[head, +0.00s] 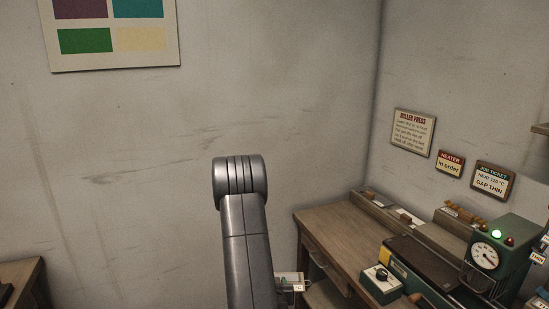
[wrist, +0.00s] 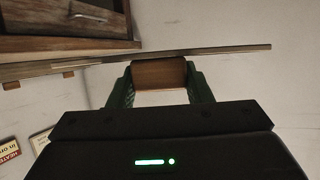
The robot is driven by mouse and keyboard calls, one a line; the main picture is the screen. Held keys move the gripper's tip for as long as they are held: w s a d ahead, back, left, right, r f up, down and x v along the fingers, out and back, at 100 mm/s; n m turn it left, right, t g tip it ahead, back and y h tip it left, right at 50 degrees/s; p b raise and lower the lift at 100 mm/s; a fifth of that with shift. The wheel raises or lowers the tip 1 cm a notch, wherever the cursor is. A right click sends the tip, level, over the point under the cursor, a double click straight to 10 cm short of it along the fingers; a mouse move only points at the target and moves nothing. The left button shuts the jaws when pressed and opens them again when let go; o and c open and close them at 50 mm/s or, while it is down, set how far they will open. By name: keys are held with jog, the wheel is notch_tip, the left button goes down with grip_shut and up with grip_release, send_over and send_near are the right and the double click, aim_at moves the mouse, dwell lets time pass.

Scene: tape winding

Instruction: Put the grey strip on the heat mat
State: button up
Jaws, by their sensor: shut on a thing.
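My gripper (wrist: 161,68) has two green fingers shut on a brown wooden-looking block (wrist: 158,76) in the wrist view. In the head view, my arm hides most of the gripper, and only a small pale and green part (head: 290,282) shows beside the desk's left side. I cannot make out the grey strip in either view. A flat dark slab with a yellow edge (head: 424,258) lies on the desk at right, and it may be the heat mat. The gripper is to the left of it and apart from it.
The wooden desk (head: 325,222) stands at right. On it are a green gauge machine with a lit green lamp (head: 490,258), a dial box (head: 380,283) and a long narrow tray (head: 387,208). Wall signs (head: 413,132) hang above.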

jog(key=s+f, duration=0.3)
jog(key=f, duration=0.1)
jog(key=shift+s+f, duration=0.25)
jog(key=shift+s, duration=0.15)
dwell(0.4)
